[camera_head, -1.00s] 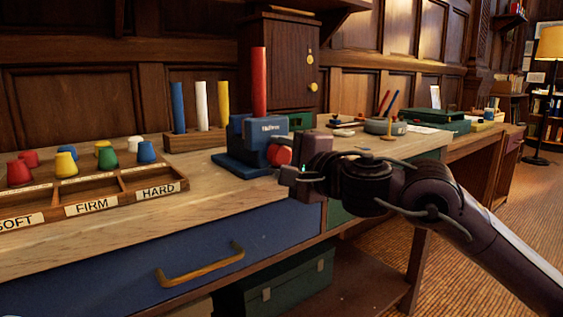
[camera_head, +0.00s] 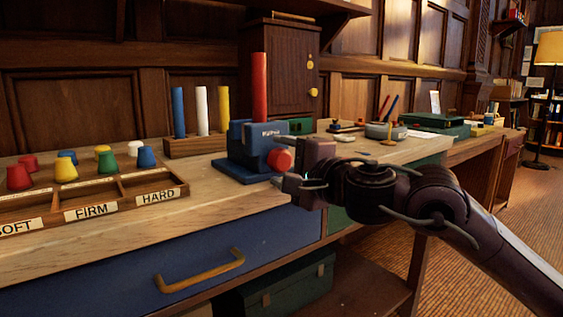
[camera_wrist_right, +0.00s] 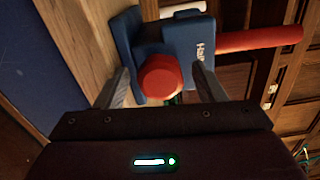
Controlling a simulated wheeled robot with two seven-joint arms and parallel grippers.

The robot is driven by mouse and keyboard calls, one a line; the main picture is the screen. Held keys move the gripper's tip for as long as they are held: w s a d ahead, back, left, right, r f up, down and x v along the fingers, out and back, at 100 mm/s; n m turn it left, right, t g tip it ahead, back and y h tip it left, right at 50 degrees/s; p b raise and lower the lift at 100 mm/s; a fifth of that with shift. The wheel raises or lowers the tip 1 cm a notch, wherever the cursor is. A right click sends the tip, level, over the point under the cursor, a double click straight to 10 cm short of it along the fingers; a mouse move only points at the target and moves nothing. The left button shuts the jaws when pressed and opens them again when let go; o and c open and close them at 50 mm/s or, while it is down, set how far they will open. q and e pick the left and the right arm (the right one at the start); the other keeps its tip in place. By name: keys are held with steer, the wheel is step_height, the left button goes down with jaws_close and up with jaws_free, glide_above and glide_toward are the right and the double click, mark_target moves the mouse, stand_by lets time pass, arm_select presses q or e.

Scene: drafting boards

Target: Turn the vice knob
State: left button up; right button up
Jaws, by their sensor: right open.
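The blue vice (camera_head: 244,150) stands on the bench top with a red rod (camera_head: 260,88) upright in it. Its red knob (camera_head: 279,160) faces my right gripper. My right gripper (camera_head: 296,166) is at the knob, its body partly hiding the vice's right side. In the right wrist view the red knob (camera_wrist_right: 160,77) sits between the two spread fingers of my right gripper (camera_wrist_right: 163,90), with gaps on both sides. The blue vice (camera_wrist_right: 186,42) and red rod (camera_wrist_right: 258,39) show beyond it. My left gripper is not in view.
A labelled wooden tray (camera_head: 90,200) and several coloured pegs are at left. A blue drawer (camera_head: 215,250) is below the bench edge. Bare wood lies left of the vice.

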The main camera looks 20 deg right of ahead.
mark_target(284, 162)
steer(key=v, duration=0.5)
steer(key=shift+s+d, duration=0.15)
steer(key=shift+s, duration=0.1)
steer(key=shift+v, duration=0.8)
